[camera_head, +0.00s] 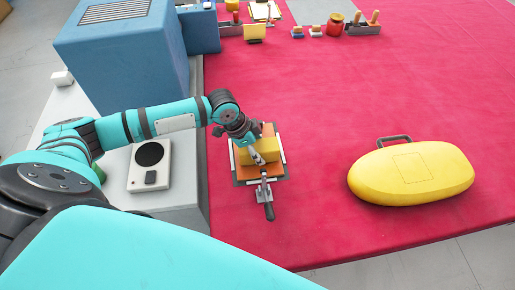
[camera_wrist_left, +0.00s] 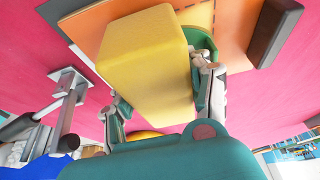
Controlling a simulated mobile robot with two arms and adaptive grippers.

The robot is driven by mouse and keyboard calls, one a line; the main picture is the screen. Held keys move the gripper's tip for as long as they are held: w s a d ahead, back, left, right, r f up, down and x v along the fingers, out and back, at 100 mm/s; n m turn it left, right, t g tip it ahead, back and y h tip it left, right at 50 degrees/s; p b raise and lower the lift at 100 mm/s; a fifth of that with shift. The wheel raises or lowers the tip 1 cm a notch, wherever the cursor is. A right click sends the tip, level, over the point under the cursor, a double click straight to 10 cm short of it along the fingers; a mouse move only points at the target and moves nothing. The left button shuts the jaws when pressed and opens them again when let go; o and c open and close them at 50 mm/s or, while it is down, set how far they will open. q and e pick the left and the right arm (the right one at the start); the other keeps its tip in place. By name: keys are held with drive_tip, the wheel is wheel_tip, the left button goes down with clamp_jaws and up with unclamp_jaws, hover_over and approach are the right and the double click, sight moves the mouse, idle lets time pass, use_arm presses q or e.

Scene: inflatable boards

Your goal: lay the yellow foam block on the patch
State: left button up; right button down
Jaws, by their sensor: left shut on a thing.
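The yellow foam block (camera_head: 269,144) is between the fingers of my left gripper (camera_head: 253,151), which is shut on it. In the left wrist view the block (camera_wrist_left: 145,65) fills the middle, with a teal finger of the gripper (camera_wrist_left: 160,92) on either side. An orange patch (camera_head: 276,173) with a dashed line lies under the block in a dark and white frame on the red table. The orange surface also shows behind the block in the wrist view (camera_wrist_left: 232,30). The block hides much of it, and I cannot tell whether they touch. My right gripper is not in view.
A metal tool with a dark handle (camera_head: 268,211) lies at the frame's near edge. A yellow inflatable board (camera_head: 428,172) with a dashed outline lies to the right. A blue box (camera_head: 125,60) stands left. Several small tools line the back. The red table (camera_head: 320,110) is clear between.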

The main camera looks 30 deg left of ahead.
use_arm(q)
drive_tip(key=o, duration=0.6)
drive_tip(key=shift+f, duration=0.15)
drive_tip(key=b+v, duration=0.1)
drive_tip(key=v, duration=1.1)
